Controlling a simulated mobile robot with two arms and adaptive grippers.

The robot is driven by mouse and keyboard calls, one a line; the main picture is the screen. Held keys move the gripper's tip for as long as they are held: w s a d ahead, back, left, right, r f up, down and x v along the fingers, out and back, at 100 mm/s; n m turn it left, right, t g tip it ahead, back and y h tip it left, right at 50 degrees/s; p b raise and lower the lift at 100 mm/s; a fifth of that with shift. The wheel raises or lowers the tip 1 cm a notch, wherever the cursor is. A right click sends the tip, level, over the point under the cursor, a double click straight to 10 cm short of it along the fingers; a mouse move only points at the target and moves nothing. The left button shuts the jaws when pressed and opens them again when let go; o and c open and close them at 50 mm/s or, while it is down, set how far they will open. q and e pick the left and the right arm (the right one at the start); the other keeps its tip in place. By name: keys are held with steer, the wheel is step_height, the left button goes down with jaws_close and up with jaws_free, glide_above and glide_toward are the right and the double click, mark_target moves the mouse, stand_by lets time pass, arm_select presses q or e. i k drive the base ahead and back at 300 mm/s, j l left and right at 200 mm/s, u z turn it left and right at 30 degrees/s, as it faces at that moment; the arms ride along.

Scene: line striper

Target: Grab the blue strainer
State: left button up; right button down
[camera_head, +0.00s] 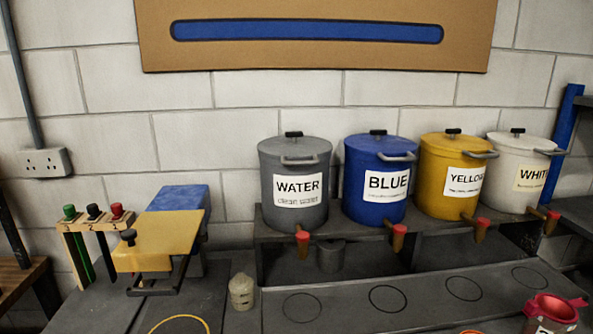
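I cannot make out a blue strainer for certain in the head view. A blue bucket labelled BLUE (375,185) stands on the raised shelf, with a red-tipped tap at its front. A flat blue block (180,198) sits behind a yellow block on the left-hand stand. Neither gripper is in view.
Grey WATER (295,190), yellow (450,180) and white (518,165) buckets share the shelf. A rack (95,226) holds green, black and red-topped tools. A pale bottle (241,291), a yellow ring (180,320) and a red-topped container (552,312) are nearer. The circle-marked counter (345,308) has free room.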

mark_target(555, 308)
steer(key=z, duration=1.65)
